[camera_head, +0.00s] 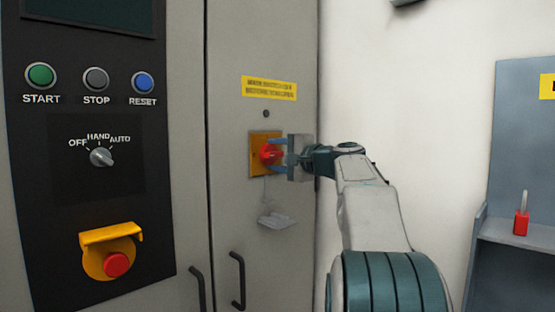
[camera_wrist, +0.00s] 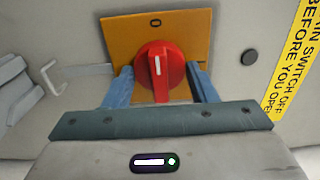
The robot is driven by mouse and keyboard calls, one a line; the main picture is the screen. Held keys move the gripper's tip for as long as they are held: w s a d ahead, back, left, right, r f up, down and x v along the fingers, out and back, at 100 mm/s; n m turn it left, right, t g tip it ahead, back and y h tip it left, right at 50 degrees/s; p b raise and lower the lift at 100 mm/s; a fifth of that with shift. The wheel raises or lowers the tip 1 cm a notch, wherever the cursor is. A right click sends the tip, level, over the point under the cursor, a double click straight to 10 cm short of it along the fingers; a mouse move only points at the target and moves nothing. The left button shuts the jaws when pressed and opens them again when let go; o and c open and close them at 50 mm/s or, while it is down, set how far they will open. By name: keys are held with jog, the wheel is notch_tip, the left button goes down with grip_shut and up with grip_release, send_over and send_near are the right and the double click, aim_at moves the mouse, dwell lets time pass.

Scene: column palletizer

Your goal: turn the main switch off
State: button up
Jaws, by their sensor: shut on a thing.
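The main switch is a red rotary knob (camera_head: 269,153) on an orange-yellow plate (camera_head: 256,142) on the grey cabinet door. In the wrist view the knob (camera_wrist: 157,70) carries a white line, which lines up with a 0 mark at the plate's top edge (camera_wrist: 180,22) in that picture. My gripper (camera_head: 277,154) reaches in from the right in the head view and is shut on the knob. Its two blue fingers stand on either side of the knob in the wrist view (camera_wrist: 160,72). The exact finger contact is partly hidden.
A yellow warning label (camera_head: 269,88) sits above the switch, and a grey hanging piece (camera_head: 277,220) below it. Door handles (camera_head: 239,280) stick out lower down. A control panel (camera_head: 60,215) is at left. A red padlock (camera_head: 521,222) stands on a shelf at right.

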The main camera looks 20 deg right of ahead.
dwell(0.3)
jog(key=o, duration=1)
jog(key=shift+c, duration=0.2)
jog(key=shift+s, duration=0.1)
jog(key=v, duration=1.3)
jog(key=shift+s+b, duration=0.3)
